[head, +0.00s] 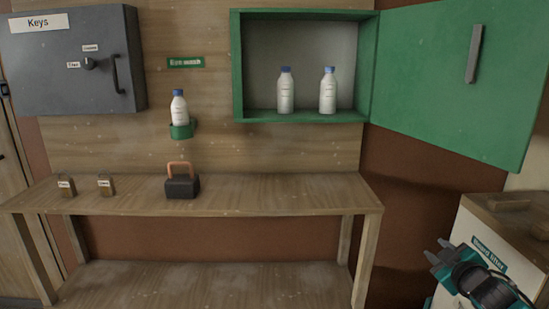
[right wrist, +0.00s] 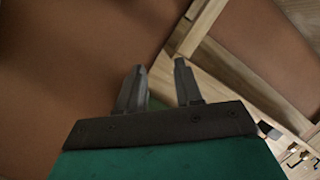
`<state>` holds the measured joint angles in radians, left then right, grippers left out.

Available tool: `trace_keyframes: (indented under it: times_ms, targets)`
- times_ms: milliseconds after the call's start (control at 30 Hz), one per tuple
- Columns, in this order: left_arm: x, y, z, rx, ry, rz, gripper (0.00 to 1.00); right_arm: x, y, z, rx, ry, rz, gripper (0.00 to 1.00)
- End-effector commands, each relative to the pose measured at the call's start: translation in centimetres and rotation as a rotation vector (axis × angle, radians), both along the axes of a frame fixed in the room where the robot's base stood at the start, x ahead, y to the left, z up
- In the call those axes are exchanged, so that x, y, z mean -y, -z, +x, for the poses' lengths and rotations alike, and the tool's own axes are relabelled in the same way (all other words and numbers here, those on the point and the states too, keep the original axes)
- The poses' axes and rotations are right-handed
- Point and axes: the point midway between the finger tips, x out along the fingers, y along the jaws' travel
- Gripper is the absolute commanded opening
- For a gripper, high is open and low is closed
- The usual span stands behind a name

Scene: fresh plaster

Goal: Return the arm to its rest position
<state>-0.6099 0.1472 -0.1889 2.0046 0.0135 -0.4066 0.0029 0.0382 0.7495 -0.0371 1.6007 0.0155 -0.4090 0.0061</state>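My right gripper (head: 438,250) is at the lower right of the head view, in front of a white box and to the right of the bench. In the right wrist view its two fingers (right wrist: 159,66) stand apart with nothing between them. It touches nothing that I can make out. My left gripper is not in view.
A wooden bench (head: 240,198) carries a dark padlock-shaped block (head: 182,186) and two small labelled padlocks (head: 66,187). An open green cabinet (head: 237,70) holds two white bottles (head: 286,92); its door (head: 450,75) swings out right. A wood-topped white box (head: 480,228) stands right.

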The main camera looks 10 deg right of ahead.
Motion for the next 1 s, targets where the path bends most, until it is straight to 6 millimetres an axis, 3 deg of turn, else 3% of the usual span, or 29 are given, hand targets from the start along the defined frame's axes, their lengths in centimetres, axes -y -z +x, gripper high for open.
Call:
trace_keyframes:
  times_ms: [33,100,300,433,600,667,700,800,1000]
  targets:
    - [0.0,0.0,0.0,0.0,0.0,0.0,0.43,-2.8,3.0,-1.3,-0.036,-0.03,0.048,0.35]
    - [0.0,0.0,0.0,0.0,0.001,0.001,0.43,-6.4,6.2,-3.2,-0.078,-0.065,0.11,0.35]
    - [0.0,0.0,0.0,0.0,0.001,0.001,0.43,-17.2,13.6,-10.6,-0.193,-0.136,0.327,0.35]
    - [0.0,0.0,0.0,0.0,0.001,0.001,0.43,-23.3,15.9,-15.6,-0.251,-0.149,0.471,0.35]
    - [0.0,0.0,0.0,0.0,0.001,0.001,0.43,-29.9,16.6,-21.7,-0.307,-0.131,0.658,0.35]
    - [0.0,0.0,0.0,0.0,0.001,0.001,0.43,-31.7,16.3,-23.4,-0.321,-0.117,0.718,0.35]
    - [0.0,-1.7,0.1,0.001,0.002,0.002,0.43,-31.0,14.9,-23.2,-0.315,-0.115,0.701,0.35]
    - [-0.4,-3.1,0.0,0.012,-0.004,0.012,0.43,-30.5,14.0,-23.3,-0.314,-0.11,0.688,0.35]
    - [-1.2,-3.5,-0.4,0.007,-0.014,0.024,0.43,-29.8,13.2,-23.7,-0.313,-0.1,0.676,0.35]
